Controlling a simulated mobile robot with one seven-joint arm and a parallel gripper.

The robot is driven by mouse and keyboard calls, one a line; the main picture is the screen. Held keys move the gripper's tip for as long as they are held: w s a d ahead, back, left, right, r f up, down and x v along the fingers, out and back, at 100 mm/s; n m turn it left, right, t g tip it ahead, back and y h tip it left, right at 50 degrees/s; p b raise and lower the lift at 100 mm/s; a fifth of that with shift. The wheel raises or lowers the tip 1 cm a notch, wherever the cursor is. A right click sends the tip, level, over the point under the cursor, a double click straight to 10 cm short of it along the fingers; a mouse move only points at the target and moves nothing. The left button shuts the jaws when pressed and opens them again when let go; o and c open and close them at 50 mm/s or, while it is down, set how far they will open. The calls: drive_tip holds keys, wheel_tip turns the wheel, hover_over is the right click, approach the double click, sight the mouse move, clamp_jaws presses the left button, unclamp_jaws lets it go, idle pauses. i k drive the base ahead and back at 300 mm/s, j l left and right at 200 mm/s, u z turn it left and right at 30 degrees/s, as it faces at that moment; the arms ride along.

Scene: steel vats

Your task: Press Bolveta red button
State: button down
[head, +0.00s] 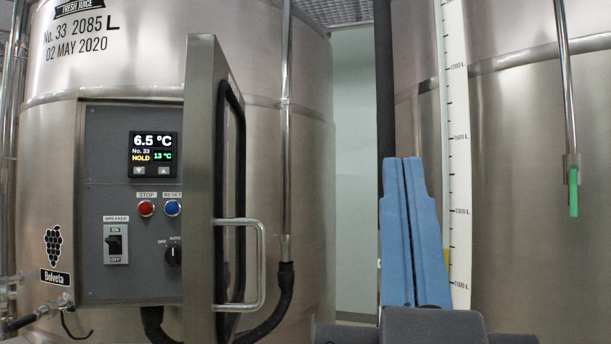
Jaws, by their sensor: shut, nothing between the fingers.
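The red button (146,208) sits under a STOP label on the grey control panel (105,165) of the left steel vat. A Bolveta label (55,277) with a grape logo is on this vat, left of the panel. My gripper (403,160) is at the lower right of centre, its two blue fingers pointing up and side by side. It is shut and empty. It is well to the right of the red button and apart from the panel, with the cabinet door (203,180) between them in the picture.
The cabinet door stands open and sticks out, with a metal handle (262,265). A blue RESET button (172,208), a breaker switch (115,243), a knob (173,254) and a display (153,154) share the panel. Another steel vat (520,200) with a scale strip (457,130) stands right.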

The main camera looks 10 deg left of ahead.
sight(144, 208)
drive_tip(key=u, duration=0.95)
